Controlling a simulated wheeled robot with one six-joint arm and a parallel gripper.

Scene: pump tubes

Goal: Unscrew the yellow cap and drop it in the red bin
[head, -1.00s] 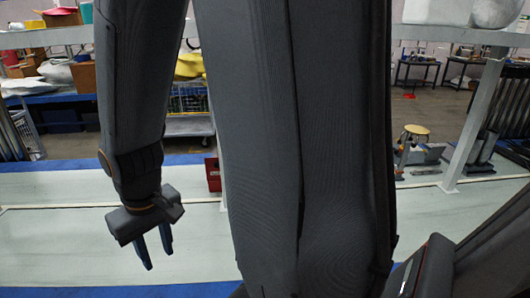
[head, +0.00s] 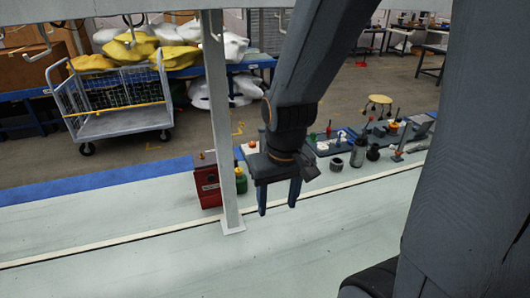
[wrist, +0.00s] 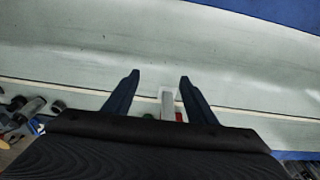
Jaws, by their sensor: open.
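My gripper (head: 279,212) is open and empty, fingers pointing down over the pale bench in the head view. A red box (head: 208,186), perhaps the red bin, stands left of the gripper, beside a white post. A bit of red (wrist: 179,117) also shows past the gripper's body in the wrist view. I cannot make out the yellow cap for certain. A small green bottle (head: 240,181) stands just right of the post; its top is too small to read.
The white post (head: 224,130) rises from the bench between the red box and the gripper. Several small parts, including dark cylinders (head: 357,156), sit on the bench to the right. The bench front is clear. A wire cart (head: 118,123) stands on the floor behind.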

